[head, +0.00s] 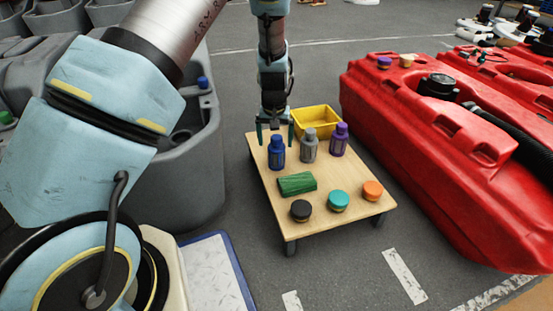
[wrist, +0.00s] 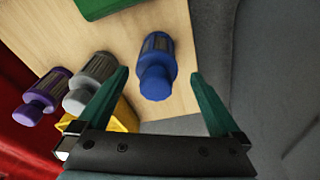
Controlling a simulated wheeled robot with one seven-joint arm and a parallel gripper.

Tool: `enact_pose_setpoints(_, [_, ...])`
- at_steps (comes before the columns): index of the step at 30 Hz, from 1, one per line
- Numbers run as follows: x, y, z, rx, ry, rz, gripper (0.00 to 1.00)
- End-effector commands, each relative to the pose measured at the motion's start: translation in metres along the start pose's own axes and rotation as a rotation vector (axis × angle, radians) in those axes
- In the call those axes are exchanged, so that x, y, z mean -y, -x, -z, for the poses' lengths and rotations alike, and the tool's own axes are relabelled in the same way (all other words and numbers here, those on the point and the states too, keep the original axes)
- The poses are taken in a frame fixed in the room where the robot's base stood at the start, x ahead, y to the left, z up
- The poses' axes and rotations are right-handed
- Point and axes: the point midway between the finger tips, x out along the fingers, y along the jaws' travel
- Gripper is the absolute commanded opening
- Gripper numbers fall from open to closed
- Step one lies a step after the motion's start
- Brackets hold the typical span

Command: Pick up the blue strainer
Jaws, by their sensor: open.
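The blue strainer (head: 277,153) stands upright at the left of a row of three on a low wooden table (head: 262,189). It also shows in the wrist view (wrist: 157,70), lying between the lines of the two green fingers. My gripper (head: 276,133) is open and empty, pointing down at the strainer's top from above. In the wrist view my gripper (wrist: 163,92) has one finger on each side of the strainer, with gaps on both sides. I cannot tell exactly how far the fingertips are above it.
A grey strainer (head: 309,147) and a purple strainer (head: 339,140) stand to its right, with a yellow bin (head: 317,119) behind. A green block (head: 297,184) and black, teal and orange caps lie in front. A red tank (head: 450,150) is right, grey tanks left.

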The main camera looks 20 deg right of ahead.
Motion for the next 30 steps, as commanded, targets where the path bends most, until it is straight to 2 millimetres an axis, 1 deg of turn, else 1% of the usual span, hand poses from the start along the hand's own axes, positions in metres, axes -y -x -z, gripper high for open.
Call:
enact_pose_setpoints(1, [0.000,-0.006,0.000,-0.001,0.000,0.000,1.00])
enact_pose_setpoints(5, [-0.001,-0.012,0.000,-0.001,0.000,0.000,1.00])
enact_pose_setpoints(7, [-0.001,-0.019,0.000,-0.001,0.000,0.001,1.00])
enact_pose_setpoints(15, [-0.004,-0.055,0.001,-0.001,-0.001,0.000,1.00])
enact_pose_setpoints(18, [-0.004,-0.059,0.001,-0.001,-0.001,0.000,1.00])
enact_pose_setpoints(23, [-0.004,-0.057,0.002,-0.001,0.000,0.000,1.00])
enact_pose_setpoints(24, [-0.004,-0.057,0.002,-0.001,0.000,0.000,0.99])
enact_pose_setpoints(25, [-0.004,-0.057,0.002,-0.001,0.000,0.000,0.95])
enact_pose_setpoints(30, [-0.004,-0.057,0.002,-0.001,0.000,0.000,0.76])
